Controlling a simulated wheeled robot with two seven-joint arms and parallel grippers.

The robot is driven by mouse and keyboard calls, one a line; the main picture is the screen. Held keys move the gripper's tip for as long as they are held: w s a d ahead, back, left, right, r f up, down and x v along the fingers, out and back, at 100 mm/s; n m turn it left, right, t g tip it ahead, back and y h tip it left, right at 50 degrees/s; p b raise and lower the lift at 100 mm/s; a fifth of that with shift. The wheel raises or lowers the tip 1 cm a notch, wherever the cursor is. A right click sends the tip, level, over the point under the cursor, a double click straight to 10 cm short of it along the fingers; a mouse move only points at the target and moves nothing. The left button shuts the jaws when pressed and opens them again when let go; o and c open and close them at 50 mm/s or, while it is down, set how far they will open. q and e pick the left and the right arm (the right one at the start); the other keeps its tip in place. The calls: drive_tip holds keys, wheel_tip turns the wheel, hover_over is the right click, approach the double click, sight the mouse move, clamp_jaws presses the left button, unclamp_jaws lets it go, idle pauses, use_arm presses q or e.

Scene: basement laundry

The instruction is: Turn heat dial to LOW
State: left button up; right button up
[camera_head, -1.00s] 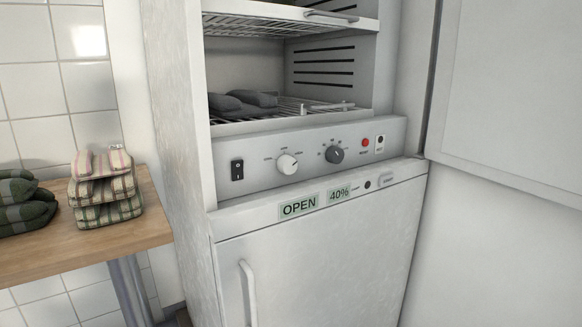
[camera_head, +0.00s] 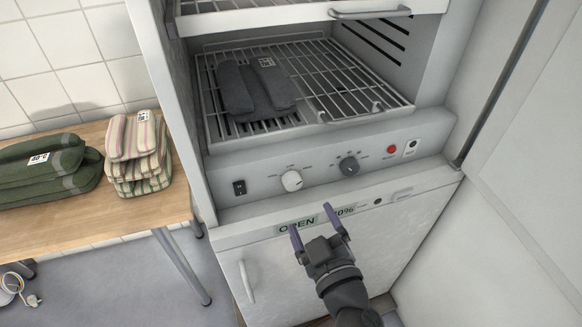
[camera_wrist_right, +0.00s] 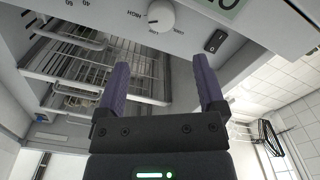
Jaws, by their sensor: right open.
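The control panel (camera_head: 222,168) runs below the open chamber of a white cabinet. A white dial (camera_head: 291,180) sits on its left half; in the right wrist view the white dial (camera_wrist_right: 160,15) is at the top edge, with upside-down lettering that looks like HIGH beside it. A dark dial (camera_head: 349,166) is to its right in the head view. My right gripper (camera_head: 311,219) is open and empty, its purple fingers in front of the door below the panel, apart from both dials. My left gripper is not in view.
A black rocker switch (camera_head: 239,187) and a red button (camera_head: 391,149) flank the dials. Dark folded cloths (camera_head: 255,88) lie on a pulled-out wire rack (camera_head: 335,85) above. A large white door (camera_head: 530,130) stands open at right. A wooden table (camera_head: 95,210) holds folded towels at left.

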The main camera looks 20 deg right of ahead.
sight(293, 186)
drive_tip(key=w, duration=0.8)
drive_tip(key=shift+a+f+p, duration=0.1)
drive_tip(key=shift+a+p, duration=0.1)
drive_tip(key=shift+p, duration=0.1)
drive_tip(key=shift+w, duration=0.45)
drive_tip(key=shift+c, duration=0.7)
clamp_jaws()
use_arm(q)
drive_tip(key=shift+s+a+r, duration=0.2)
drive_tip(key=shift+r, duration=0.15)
